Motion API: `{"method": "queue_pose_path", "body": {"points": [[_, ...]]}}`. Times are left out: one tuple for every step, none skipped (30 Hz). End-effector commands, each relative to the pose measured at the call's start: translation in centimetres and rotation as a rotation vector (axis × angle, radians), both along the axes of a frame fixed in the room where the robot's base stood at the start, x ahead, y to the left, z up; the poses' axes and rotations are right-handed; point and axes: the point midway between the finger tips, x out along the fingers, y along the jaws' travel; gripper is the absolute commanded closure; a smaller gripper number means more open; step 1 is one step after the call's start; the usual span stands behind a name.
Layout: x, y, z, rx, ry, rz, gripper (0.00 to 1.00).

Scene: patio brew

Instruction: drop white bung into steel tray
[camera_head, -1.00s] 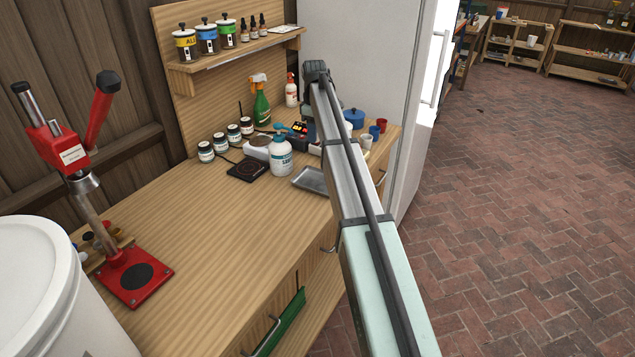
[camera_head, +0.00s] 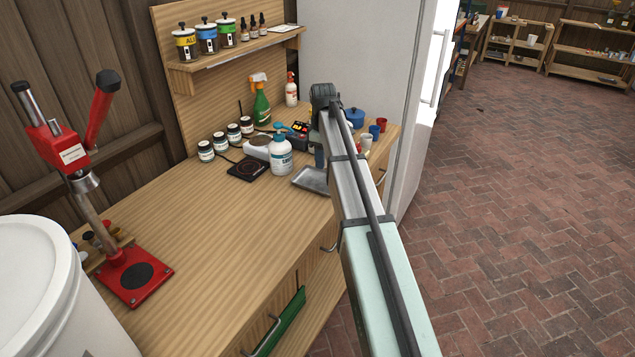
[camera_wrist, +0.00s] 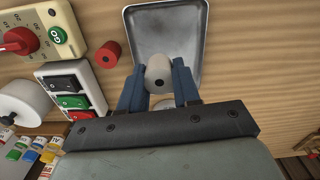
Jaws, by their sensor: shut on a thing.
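The white bung (camera_wrist: 159,74) is held between the two blue fingers of my gripper (camera_wrist: 159,84) in the wrist view. It has a dark hole in its end face. The steel tray (camera_wrist: 180,30) lies behind the bung in that view, and the bung overlaps its inside. I cannot tell how high above the tray the bung is. In the head view the tray (camera_head: 308,180) sits near the front edge of the bench, partly covered by my arm. The bung is not visible there.
A red bung (camera_wrist: 108,54) lies just left of the tray. A switch box (camera_wrist: 72,93) and a cream control box (camera_wrist: 40,28) stand further left.

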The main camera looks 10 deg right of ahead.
Motion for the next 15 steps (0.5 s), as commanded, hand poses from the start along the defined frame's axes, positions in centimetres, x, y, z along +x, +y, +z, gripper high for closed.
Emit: {"method": "queue_pose_path", "body": {"points": [[0.1, 0.0, -0.3, 0.001, 0.001, 0.0, 0.97], [0.1, 0.0, -0.5, 0.001, 0.001, 0.0, 0.97], [0.1, 0.0, -0.7, 0.001, 0.001, 0.0, 0.97], [0.1, 0.0, -1.0, 0.001, 0.001, 0.0, 0.97], [0.1, 0.0, -1.2, 0.001, 0.001, 0.0, 0.97], [0.1, 0.0, -1.6, 0.0, 0.0, 0.0, 0.97], [0.1, 0.0, -1.9, 0.0, 0.0, 0.0, 0.97], [0.1, 0.0, -2.3, 0.001, 0.001, 0.0, 0.97], [0.1, 0.0, -2.7, 0.0, 0.001, 0.0, 0.97], [0.0, 0.0, -3.0, 0.0, 0.001, 0.0, 0.97], [0.0, 0.0, -3.3, 0.0, 0.001, 0.0, 0.97], [0.0, 0.0, -3.7, 0.001, 0.001, 0.0, 0.97], [0.1, 0.0, -4.0, 0.0, 0.0, 0.0, 0.97], [0.1, 0.0, -4.3, 0.0, 0.0, 0.0, 0.97], [0.1, 0.0, -4.6, 0.0, 0.0, 0.0, 0.97]]}}
